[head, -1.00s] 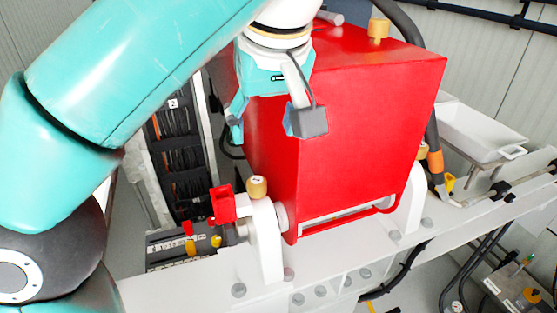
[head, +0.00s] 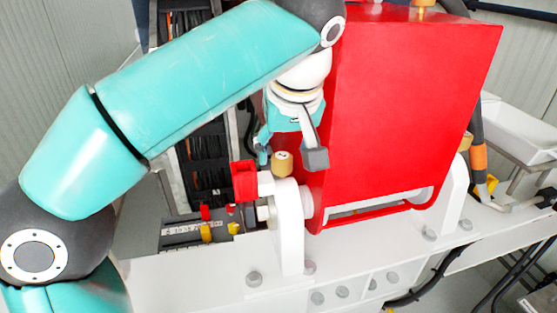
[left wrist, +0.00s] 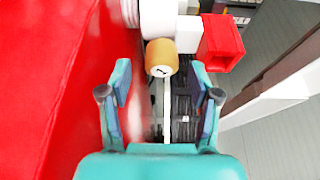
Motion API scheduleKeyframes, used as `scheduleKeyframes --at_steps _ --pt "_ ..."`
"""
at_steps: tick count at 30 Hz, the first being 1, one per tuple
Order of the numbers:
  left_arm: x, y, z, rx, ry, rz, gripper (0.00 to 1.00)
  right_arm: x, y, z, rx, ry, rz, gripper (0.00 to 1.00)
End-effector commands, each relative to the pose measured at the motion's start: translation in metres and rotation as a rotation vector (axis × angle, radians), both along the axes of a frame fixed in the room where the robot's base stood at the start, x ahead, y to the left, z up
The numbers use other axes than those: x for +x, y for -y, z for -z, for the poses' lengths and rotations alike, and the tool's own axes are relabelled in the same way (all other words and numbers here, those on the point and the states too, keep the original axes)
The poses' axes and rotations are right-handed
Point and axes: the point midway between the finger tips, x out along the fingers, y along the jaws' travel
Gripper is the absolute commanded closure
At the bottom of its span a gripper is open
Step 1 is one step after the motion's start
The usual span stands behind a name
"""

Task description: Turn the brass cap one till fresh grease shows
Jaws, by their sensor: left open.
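A brass cap (head: 282,163) with a dark mark on its face sits on top of the white bearing block (head: 291,225) left of the red guard. In the left wrist view the cap (left wrist: 161,58) is near the top middle, and its mark looks like a 1. My left gripper (head: 286,146) points down just above the cap. In the left wrist view its two fingers (left wrist: 160,82) are spread wide, with the cap between and just beyond their tips, apparently untouched. No grease can be made out. My right gripper is not in view.
The large red guard (head: 410,110) stands close beside the gripper. A small red box (head: 244,181) juts out left of the cap. Other brass caps sit on the guard's top (head: 424,3) and at the far bearing (head: 466,142). A white tray (head: 520,130) is at right.

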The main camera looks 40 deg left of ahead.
Motion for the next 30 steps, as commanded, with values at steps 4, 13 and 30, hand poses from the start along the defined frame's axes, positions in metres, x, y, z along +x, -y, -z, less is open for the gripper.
scheduleKeyframes --at_steps 4,13,30 --pt "0.003 -0.005 0.014 0.0 0.0 -0.002 0.38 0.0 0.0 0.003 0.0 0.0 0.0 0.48" --pt "0.005 -0.005 0.018 -0.001 0.001 0.0 0.38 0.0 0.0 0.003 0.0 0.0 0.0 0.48" --pt "0.004 -0.011 0.018 0.001 0.0 -0.003 0.97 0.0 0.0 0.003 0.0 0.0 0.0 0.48"
